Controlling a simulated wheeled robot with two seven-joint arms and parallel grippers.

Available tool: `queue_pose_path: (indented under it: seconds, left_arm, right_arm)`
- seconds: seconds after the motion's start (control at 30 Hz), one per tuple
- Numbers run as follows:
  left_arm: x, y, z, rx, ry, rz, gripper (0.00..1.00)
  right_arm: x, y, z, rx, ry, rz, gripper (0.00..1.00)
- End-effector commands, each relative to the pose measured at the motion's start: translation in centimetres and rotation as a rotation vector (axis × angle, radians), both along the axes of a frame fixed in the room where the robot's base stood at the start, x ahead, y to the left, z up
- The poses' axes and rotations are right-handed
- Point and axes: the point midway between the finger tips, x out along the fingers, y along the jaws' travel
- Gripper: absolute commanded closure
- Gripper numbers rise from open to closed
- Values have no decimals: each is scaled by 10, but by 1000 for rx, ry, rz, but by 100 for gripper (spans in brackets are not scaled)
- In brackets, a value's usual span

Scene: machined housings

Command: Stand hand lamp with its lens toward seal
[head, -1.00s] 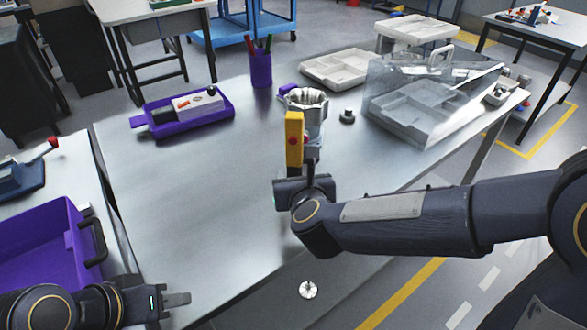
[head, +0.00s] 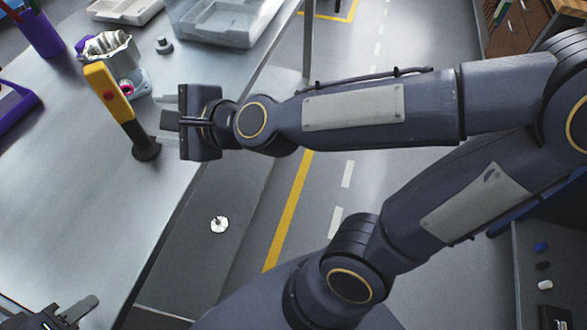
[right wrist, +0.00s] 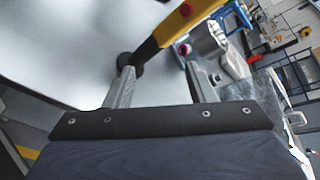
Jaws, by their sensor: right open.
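The yellow and black hand lamp (head: 112,92) stands on its round dark foot on the metal table, with a red spot near its top. It also shows in the right wrist view (right wrist: 168,30). My right gripper (head: 170,116) is open and empty, just right of the lamp. In the right wrist view its spread fingers (right wrist: 160,78) point toward the lamp. A silver machined housing (head: 110,48) with a reddish ring at its side stands behind the lamp. I cannot tell for sure which part is the seal. My left gripper (head: 62,314) is partly cut off at the bottom left.
A small dark knobbed part (head: 163,46) lies right of the housing. A clear-walled tray (head: 222,22) and a purple pen cup (head: 40,34) stand at the back. The table's front edge runs below my right gripper. A small silver piece (head: 219,224) lies lower, beyond that edge.

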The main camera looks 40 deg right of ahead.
Motion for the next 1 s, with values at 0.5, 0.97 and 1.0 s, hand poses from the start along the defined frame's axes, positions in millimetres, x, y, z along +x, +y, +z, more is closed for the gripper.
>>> queue_pose_path:
  seconds: [0.5, 0.97, 1.0]
  left_arm:
    - [0, 0, 0, 0, 0, 0, 64]
    - [0, 0, 23, 0, 0, 0, 64]
    - [0, 0, 34, 0, 0, 0, 64]
  right_arm:
    - [-165, -140, -90, -1309, -233, 1021, 50]
    - [-168, -141, -69, -1321, -234, 1045, 50]
    - [-168, -141, -58, -1321, -234, 1045, 50]
